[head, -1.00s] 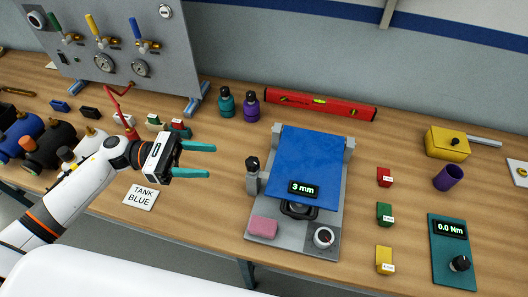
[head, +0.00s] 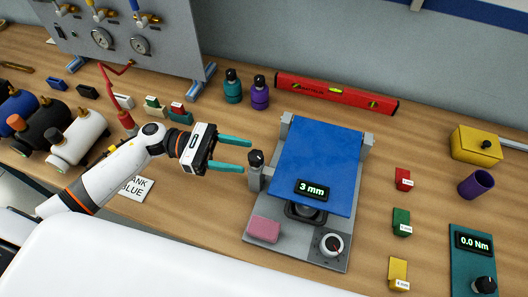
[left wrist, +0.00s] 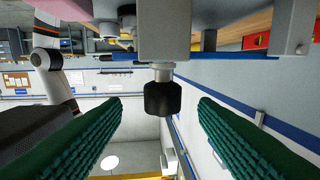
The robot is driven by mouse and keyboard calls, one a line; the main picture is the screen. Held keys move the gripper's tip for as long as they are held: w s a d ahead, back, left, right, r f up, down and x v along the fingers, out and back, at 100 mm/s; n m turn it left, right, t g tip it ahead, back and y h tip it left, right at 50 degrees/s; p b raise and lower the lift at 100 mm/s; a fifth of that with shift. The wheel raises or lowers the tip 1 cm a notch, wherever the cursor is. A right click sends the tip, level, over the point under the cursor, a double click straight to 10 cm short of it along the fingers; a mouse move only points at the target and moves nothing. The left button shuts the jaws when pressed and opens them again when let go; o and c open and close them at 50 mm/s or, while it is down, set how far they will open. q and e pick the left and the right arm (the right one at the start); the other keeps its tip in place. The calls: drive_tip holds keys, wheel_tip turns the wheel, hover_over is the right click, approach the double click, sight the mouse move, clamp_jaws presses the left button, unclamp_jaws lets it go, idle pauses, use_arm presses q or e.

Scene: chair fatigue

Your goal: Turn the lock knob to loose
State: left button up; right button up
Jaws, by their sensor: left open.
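My right gripper is not in view.
The rig has a blue plate (head: 318,165) with a "3 mm" display, a pink block (head: 264,229) and a round dial (head: 331,244). Two bottles (head: 260,95) and a red level (head: 335,94) stand behind. Red, green and yellow blocks lie to the right.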

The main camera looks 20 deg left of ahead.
sight(260, 156)
use_arm(q)
drive_tip(key=d, duration=0.2)
drive_tip(key=d+p, duration=0.2)
drive_tip(key=d, duration=0.1)
drive_tip(key=shift+w+d, duration=0.3)
drive_tip(key=shift+w, duration=0.05)
drive_tip(key=shift+d+f, duration=0.1)
drive_tip(key=shift+d, duration=0.35)
drive_tip(key=c, duration=1)
